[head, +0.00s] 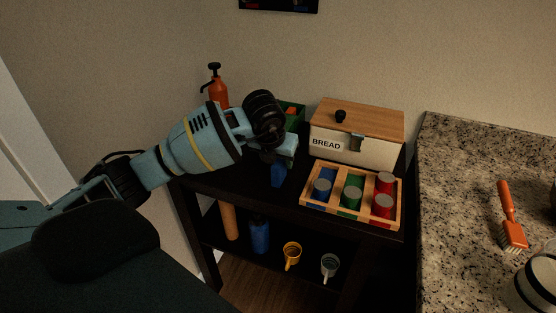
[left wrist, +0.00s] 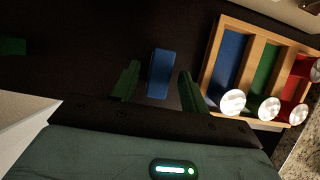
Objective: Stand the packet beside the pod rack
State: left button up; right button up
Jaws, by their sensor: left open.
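The blue packet (head: 278,176) is on the dark shelf top, left of the pod rack; it also shows in the left wrist view (left wrist: 161,73). The pod rack (head: 311,202) is a wooden tray with blue, green and red lanes holding several round pods; its near side shows in the left wrist view (left wrist: 211,66). My left gripper (head: 282,162) is over the packet and open. In the left wrist view its green fingers (left wrist: 159,78) are on either side of the packet, with gaps showing. The gripper hides the packet's upper part in the head view. My right gripper is not in view.
A bread box (head: 350,145) stands behind the rack. A green bin (head: 293,112) and an orange pump bottle (head: 217,90) are at the back. A granite counter (head: 460,200) with an orange brush (head: 510,220) is at right.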

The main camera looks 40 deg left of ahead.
pick_arm(q)
jog(key=v, duration=1.1)
jog(key=shift+s+r+p, duration=0.2)
jog(key=shift+r+p, duration=0.05)
jog(key=shift+p, duration=0.1)
